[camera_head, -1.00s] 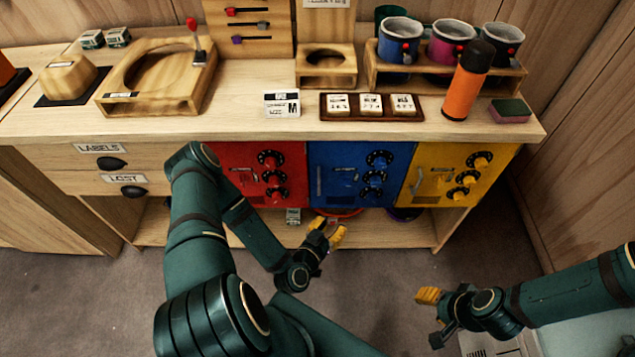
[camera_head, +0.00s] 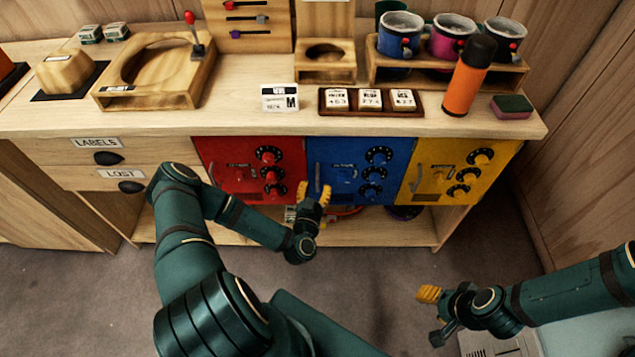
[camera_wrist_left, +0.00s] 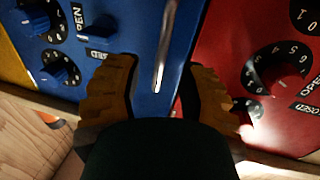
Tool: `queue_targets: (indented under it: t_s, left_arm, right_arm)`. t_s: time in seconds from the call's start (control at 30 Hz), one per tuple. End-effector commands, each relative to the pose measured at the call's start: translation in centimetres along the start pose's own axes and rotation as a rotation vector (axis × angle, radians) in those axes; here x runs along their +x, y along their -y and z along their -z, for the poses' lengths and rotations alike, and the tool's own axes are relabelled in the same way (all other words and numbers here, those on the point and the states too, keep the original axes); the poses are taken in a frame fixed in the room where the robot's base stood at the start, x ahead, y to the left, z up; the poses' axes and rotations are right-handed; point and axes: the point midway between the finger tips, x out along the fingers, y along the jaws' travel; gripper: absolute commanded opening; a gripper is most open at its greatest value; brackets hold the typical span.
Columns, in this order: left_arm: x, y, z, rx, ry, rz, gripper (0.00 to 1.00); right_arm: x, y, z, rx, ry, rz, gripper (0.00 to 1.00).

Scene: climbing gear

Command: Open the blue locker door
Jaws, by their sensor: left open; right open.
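The blue locker door (camera_head: 345,150) is in the middle of the row under the counter and looks shut. A slim metal handle (camera_wrist_left: 163,55) stands along its left edge in the head view. Dials (camera_head: 374,173) run down its right side. A small blue lever (camera_wrist_left: 98,30) beside an OPEN/CLOSED label shows in the left wrist view. My left gripper (camera_head: 314,192) is open at the door's lower left. In the left wrist view its fingers (camera_wrist_left: 158,85) are on either side of the handle's line; contact is not visible. My right gripper (camera_head: 432,315) is open and empty, low at right, away from the lockers.
A red locker (camera_head: 240,170) and a yellow locker (camera_head: 425,185) flank the blue one. The counter above holds a orange flask (camera_head: 466,88), mugs (camera_head: 400,40), a tray of tiles (camera_head: 330,107) and wooden stands. An open shelf (camera_head: 400,230) lies below; floor is clear in front.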

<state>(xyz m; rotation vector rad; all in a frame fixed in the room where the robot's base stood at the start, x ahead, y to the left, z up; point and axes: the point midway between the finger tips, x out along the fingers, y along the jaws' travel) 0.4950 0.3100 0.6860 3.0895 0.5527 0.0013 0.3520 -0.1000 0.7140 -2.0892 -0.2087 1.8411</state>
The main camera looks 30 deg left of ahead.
Motion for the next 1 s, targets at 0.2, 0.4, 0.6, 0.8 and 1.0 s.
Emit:
queue_targets:
  t_s: [0.2, 0.4, 0.6, 0.8, 1.0]
  left_arm:
    - [2.5, 0.0, -0.1, 0.001, -0.001, 0.000, 0.40]
    - [3.1, 0.0, 0.0, 0.000, 0.000, 0.000, 0.40]
    - [3.0, 0.0, 0.0, 0.000, 0.000, 0.000, 0.43]
    - [3.0, 0.0, 0.0, 0.000, 0.000, 0.000, 0.00]
    - [3.0, 0.0, 0.0, 0.000, 0.001, 0.000, 0.00]
  right_arm:
    - [0.5, -0.2, 0.1, 0.000, -0.003, 0.000, 0.47]
    - [0.6, -0.2, 0.1, 0.000, -0.003, 0.000, 0.47]
    - [0.5, -0.2, 0.1, 0.000, -0.003, 0.000, 0.47]
    - [0.5, -0.2, 0.1, 0.000, -0.003, 0.000, 0.47]
    - [0.5, -0.2, 0.1, 0.000, -0.003, 0.000, 0.47]
